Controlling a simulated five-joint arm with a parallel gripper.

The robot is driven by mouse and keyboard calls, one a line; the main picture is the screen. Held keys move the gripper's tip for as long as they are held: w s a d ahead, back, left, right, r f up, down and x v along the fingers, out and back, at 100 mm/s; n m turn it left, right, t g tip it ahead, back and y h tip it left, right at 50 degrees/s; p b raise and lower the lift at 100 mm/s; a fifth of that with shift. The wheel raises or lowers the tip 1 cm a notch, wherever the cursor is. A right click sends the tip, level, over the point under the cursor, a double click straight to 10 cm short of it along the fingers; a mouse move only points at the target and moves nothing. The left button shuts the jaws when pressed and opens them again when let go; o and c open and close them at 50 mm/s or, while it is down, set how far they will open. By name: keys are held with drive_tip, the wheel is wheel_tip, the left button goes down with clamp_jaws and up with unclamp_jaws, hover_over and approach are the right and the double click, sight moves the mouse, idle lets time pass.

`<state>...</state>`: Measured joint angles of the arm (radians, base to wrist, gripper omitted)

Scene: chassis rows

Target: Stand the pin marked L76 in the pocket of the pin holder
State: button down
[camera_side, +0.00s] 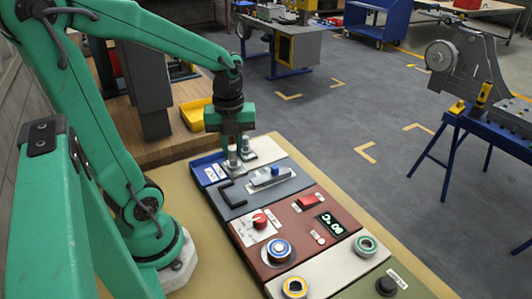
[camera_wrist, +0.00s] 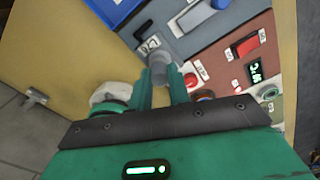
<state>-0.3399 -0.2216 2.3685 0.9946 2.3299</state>
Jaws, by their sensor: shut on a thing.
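In the side view my gripper (camera_side: 232,148) points down over the far left end of the panel row. It is shut on a grey metal pin (camera_side: 232,160), whose lower end is close to the panel surface. In the wrist view my two green fingers (camera_wrist: 163,88) close around the grey pin (camera_wrist: 160,68). A white tag with dark characters (camera_wrist: 149,44) lies just beyond it, too small to read surely. Another grey metal piece (camera_side: 248,143) stands on the pale far panel (camera_side: 268,145). I cannot tell which part is the holder's pocket, or read L76 on the held pin.
A blue tray (camera_side: 198,163) with white labels lies left of the gripper. A black handle (camera_side: 230,196) and a grey slider with a blue knob (camera_side: 274,171) stand nearby. Red-brown panels (camera_side: 290,215) carry a dial, a red switch and a display. A yellow bin (camera_side: 192,115) sits behind.

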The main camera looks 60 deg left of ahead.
sight(234, 164)
drive_tip(key=shift+f, duration=0.1)
drive_tip(key=shift+f, duration=3.8)
drive_tip(key=c, duration=1.2)
unclamp_jaws()
drive_tip(key=shift+c, duration=0.2)
drive_tip(key=shift+r, duration=3.85)
drive_tip(key=shift+r, duration=0.1)
